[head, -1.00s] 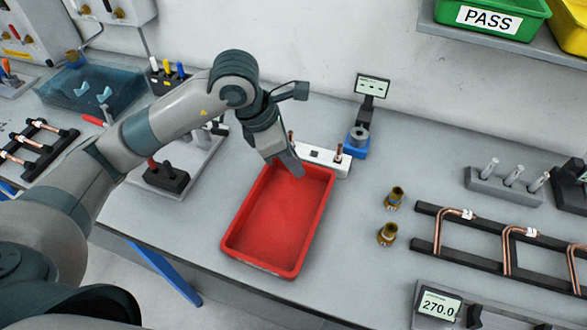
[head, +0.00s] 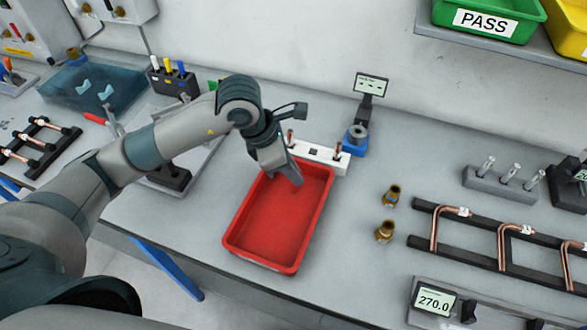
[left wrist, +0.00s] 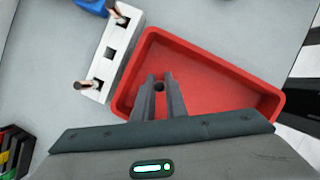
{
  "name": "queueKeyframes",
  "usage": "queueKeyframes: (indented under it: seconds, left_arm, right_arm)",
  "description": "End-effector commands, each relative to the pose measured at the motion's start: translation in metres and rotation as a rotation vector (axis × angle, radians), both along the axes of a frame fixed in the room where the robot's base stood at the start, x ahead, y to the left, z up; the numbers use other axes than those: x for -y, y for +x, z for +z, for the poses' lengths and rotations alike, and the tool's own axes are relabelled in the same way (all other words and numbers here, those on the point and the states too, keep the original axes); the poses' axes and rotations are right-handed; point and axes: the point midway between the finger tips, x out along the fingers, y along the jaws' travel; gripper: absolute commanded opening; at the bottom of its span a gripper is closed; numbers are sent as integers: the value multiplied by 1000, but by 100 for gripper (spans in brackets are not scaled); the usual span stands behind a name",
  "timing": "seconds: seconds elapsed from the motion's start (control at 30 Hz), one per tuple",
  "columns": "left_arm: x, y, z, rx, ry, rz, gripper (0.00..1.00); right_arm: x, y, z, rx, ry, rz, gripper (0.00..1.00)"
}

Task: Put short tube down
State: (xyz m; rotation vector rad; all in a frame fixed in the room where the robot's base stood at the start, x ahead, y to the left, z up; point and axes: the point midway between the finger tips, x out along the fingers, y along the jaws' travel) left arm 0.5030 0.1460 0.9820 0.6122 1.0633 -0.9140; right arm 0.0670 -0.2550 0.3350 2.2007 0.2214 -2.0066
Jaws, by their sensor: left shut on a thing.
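My left gripper (head: 297,181) is over the far part of the red tray (head: 268,222), its fingers pointing down into it. In the left wrist view the fingers (left wrist: 160,88) are close together with a small dark round end between them, which looks like the short tube (left wrist: 159,86) seen end-on. The fingers hide most of it, and the head view does not show it clearly. The red tray (left wrist: 215,75) looks empty around the fingers. I cannot tell whether the tube touches the tray floor. My right gripper is not in view.
A white block (head: 318,154) with two upright copper pieces stands just behind the tray. A blue-based device (head: 356,140) is beside it. Two brass fittings (head: 385,231) and a black rack with bent copper tubes (head: 500,242) lie to the right. Bench between tray and fittings is clear.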

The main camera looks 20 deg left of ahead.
Motion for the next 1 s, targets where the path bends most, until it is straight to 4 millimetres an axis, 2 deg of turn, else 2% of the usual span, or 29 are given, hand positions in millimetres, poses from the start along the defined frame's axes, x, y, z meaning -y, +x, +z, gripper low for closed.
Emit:
queueKeyframes:
  seconds: [0.23,0.27,0.3,0.33,0.83,1.0]
  left_arm:
    - [0,0,-4,0,0,0,0]
    - [0,0,-3,0,0,0,16]
    - [0,0,-2,0,0,0,26]
    - [0,0,-2,0,0,0,30]
    - [0,0,3,1,0,0,30]
    - [-7,-3,20,5,-1,-1,30]
  right_arm:
    - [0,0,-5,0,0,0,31]
    - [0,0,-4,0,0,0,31]
    - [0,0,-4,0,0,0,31]
    - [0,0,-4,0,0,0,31]
    - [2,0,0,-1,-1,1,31]
    - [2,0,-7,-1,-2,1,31]
